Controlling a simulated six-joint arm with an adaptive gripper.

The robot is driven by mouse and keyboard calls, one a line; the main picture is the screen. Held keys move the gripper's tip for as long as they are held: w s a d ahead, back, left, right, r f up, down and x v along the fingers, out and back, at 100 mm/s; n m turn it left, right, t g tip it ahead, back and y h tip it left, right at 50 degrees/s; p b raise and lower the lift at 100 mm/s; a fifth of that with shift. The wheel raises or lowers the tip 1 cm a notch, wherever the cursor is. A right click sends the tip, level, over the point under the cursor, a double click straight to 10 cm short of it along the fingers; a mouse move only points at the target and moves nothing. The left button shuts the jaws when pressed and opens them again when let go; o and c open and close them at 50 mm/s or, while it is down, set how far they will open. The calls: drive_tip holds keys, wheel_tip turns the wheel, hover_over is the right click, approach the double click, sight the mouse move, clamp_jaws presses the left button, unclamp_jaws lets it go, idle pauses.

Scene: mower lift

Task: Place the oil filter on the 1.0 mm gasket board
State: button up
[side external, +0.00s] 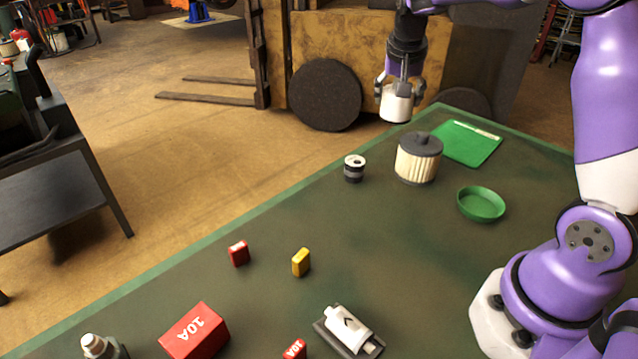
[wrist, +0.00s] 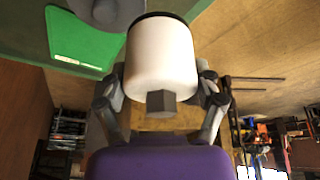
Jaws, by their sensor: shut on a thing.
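The oil filter (side external: 396,104) is a white cylinder held below my gripper (side external: 399,92) in the side external view. In the wrist view the white filter (wrist: 161,60) fills the space between the fingers of my gripper (wrist: 163,95), with a dark rim at its far end and a grey hex nut facing the camera. My gripper is shut on it, in the air near the table's far edge. The green gasket board (side external: 466,143), with a pale label strip, lies flat to the right of the filter; it also shows in the wrist view (wrist: 85,40).
A pleated filter with a grey cap (side external: 418,163) stands close in front of the board. A green dish (side external: 481,205) and a small black-and-white cylinder (side external: 354,169) are nearby. A red 10A box (side external: 194,332), small fuses and a white inline part (side external: 348,328) lie nearer.

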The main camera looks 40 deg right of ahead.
drive_tip(key=s+d+m+g, duration=0.25)
drive_tip(key=d+m, duration=0.25)
drive_tip(key=d, duration=0.5)
approach(459, 140)
drive_tip(key=shift+s+d+t+h, duration=0.25)
drive_tip(key=shift+d+t+h, duration=0.05)
drive_tip(key=shift+d+t, duration=0.15)
drive_tip(key=shift+d+f, duration=0.15)
drive_tip(key=shift+f, duration=1.9)
drive_tip(key=shift+f, duration=0.1)
drive_tip(key=o, duration=1.2)
drive_tip(key=shift+f, duration=0.1)
drive_tip(key=shift+o, duration=0.2)
